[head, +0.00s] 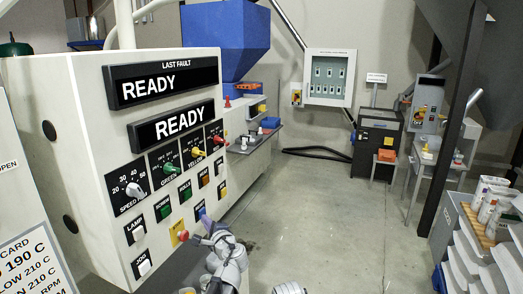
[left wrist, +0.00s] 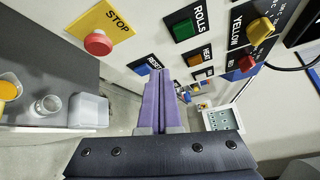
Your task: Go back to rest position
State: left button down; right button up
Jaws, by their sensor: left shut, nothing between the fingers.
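My left gripper (head: 203,214) has its purple fingers closed together and empty. It is at the lower right of the white control panel (head: 92,112), beside the red stop button (head: 183,235). In the left wrist view the closed fingers (left wrist: 160,74) point at the panel face by the RESET label (left wrist: 146,65). They cover the spot just beside that label, so I cannot tell if they touch the panel. The stop button (left wrist: 98,42) is on its yellow plate to the left.
Both panel displays (head: 171,128) read READY. Coloured knobs and buttons sit above the gripper. A blue hopper (head: 226,38) stands behind the panel.

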pick_arm(q)
jog(key=s+d+f+n+g+h, duration=0.2)
jog(key=s+d+f+n+g, duration=0.15)
jog(key=s+f, duration=0.4)
jog(key=s+d+f+n+g+h, duration=0.1)
jog(key=s+d+f+n+g, duration=0.1)
jog(key=s+f+n+g, duration=0.45)
jog(key=s+d+f+g+h, duration=0.2)
jog(key=s+d, duration=0.3)
jog(key=s, duration=0.3)
jog(key=s+d+f+n+g+h, duration=0.1)
jog(key=s+d+f+g+h, duration=0.1)
jog(key=s+d, duration=0.3)
jog(key=s+f+h, duration=0.1)
jog(key=s, duration=0.1)
jog(key=shift+s, duration=0.4)
